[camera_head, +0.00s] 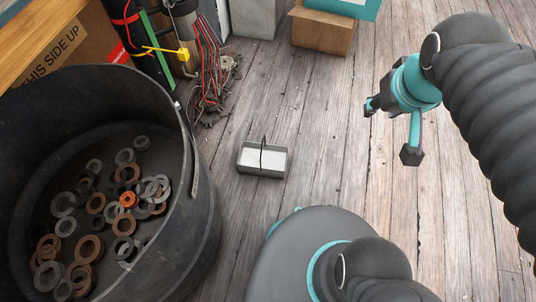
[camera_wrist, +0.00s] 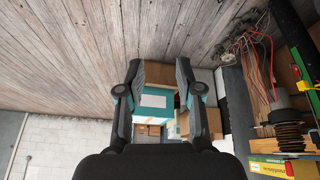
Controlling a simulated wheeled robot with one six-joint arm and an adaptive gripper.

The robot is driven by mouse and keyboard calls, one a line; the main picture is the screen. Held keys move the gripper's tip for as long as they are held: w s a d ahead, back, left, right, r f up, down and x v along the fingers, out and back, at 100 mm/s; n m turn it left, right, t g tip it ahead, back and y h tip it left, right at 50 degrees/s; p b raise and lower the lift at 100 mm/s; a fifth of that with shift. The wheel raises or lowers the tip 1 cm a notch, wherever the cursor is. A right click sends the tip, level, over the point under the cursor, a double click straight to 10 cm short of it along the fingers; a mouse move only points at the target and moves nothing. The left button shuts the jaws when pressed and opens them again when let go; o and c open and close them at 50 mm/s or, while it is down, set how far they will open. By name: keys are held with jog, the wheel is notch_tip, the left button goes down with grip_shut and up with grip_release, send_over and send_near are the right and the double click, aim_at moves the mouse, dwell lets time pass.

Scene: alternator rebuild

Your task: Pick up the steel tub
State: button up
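The steel tub (camera_head: 258,173) appears to be the small grey rectangular tub with a thin dark handle standing up over its middle. It sits upright on the wooden floor near the middle of the head view, with a pale inside. My gripper (camera_head: 388,130) is to its right in the head view, well apart from it, with its fingers spread and nothing between them. The wrist view also shows my gripper (camera_wrist: 159,78) open and empty. The tub does not show in the wrist view.
A large black bin (camera_head: 205,235) holding many dark and rusty rings stands left of the tub. Tangled red and black wires (camera_head: 208,75) lie behind it. A cardboard box (camera_head: 322,32) is at the back. Plank floor around the tub is mostly clear.

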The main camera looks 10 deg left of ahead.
jog(key=w+a+f+n+g+b, duration=0.1)
jog(key=w+a+f+n+g, duration=0.1)
jog(key=w+a+f+n, duration=0.45)
jog(key=n+g+h+b, duration=0.3)
jog(key=n+h+b, duration=0.2)
jog(key=n, duration=0.5)
send_over(261, 168)
jog(key=a, duration=0.2)
notch_tip(261, 168, down, 43)
jog(key=shift+w+a+f, duration=0.1)
jog(key=shift+a, duration=0.05)
jog(key=shift+a+b+x, duration=0.1)
jog(key=shift+b+x, duration=0.05)
jog(key=shift+x, duration=1.45)
jog(key=shift+a+b+x, duration=0.15)
jog(key=shift+x, duration=1.45)
jog(key=shift+w+f, duration=0.1)
grip_shut()
